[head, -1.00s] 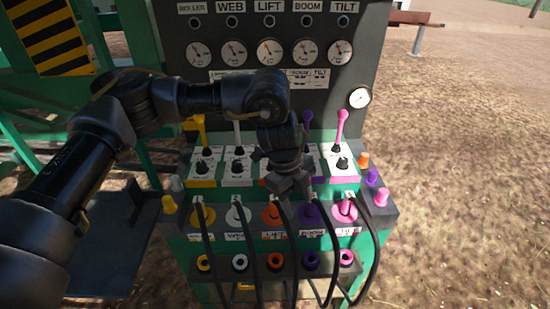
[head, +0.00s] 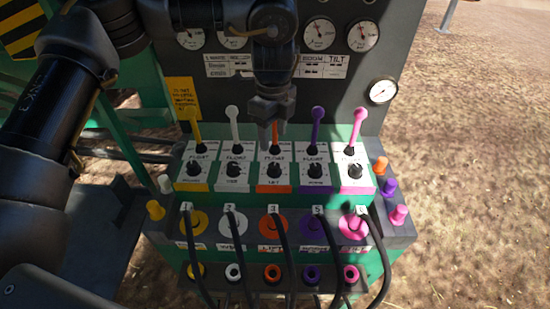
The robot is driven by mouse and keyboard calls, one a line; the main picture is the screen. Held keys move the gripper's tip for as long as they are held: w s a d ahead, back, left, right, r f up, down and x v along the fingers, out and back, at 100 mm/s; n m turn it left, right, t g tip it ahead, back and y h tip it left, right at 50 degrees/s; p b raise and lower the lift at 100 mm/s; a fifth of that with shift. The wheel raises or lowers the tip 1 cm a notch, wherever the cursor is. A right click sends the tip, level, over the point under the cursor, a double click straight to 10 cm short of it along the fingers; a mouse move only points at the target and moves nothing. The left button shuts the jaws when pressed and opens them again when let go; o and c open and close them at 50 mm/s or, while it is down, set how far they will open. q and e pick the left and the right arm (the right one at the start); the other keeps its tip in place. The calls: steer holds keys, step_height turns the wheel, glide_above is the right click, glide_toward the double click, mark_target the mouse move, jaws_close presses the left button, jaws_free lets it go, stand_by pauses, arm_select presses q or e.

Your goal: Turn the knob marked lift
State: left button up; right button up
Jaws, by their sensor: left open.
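The lift knob (head: 274,171) is a small black knob on the white, orange-edged panel in the middle of the row. The panel's label looks like "LIFT" but is small. My left gripper (head: 271,124) comes down from above in the head view, over the top of the middle panel and above the knob in the picture. It is open, and I see nothing held in it. It hides most of the lever behind the middle panel. Its fingertips appear apart from the knob. My right gripper is not in view.
Similar black knobs flank the middle one, with a white lever (head: 233,125), a purple lever (head: 317,127) and a pink lever (head: 357,127) standing behind. Gauges (head: 319,34) are above. Black hoses (head: 333,250) hang from coloured ports below.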

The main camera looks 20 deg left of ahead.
mark_target(274, 166)
arm_select(q)
steer(key=shift+s+d+f, duration=0.1)
steer(key=shift+f, duration=0.5)
steer(key=shift+s+d+f, duration=0.1)
steer(key=shift+f, duration=0.5)
step_height(274, 166, down, 7)
steer(key=shift+w+a+r+p, duration=0.1)
steer(key=shift+w+p, duration=0.05)
steer(key=shift+p, duration=0.85)
steer(key=shift+f, duration=0.65)
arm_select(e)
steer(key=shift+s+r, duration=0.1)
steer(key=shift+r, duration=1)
arm_select(q)
steer(key=c, duration=1)
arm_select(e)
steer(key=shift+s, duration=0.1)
